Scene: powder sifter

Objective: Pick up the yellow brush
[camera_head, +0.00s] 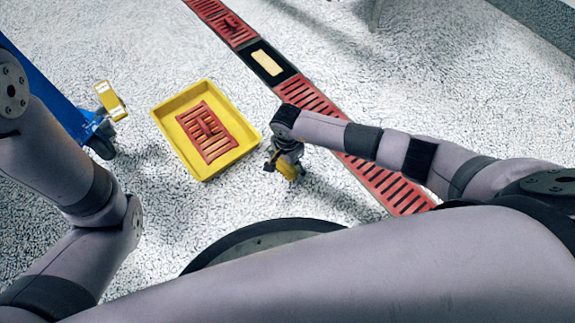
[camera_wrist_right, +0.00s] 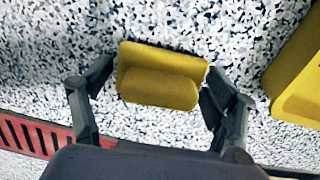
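The yellow brush (camera_head: 287,168) is under my right wrist in the head view, just right of the yellow tray. In the right wrist view the brush (camera_wrist_right: 160,78) lies between the two dark fingers of my right gripper (camera_wrist_right: 158,85). A fingertip is close beside each end of it. I cannot tell whether the fingers press on it, or whether it is clear of the floor. My right gripper (camera_head: 284,163) points down at the brush in the head view. My left arm enters at the left, but its gripper is not in view.
A yellow tray (camera_head: 168,110) with a red grate (camera_head: 215,150) in it stands left of my right gripper. Red floor grating (camera_head: 310,97) runs diagonally behind, with a dark gap holding a pale yellow block (camera_head: 267,63). A blue cart (camera_head: 60,100) stands at the left.

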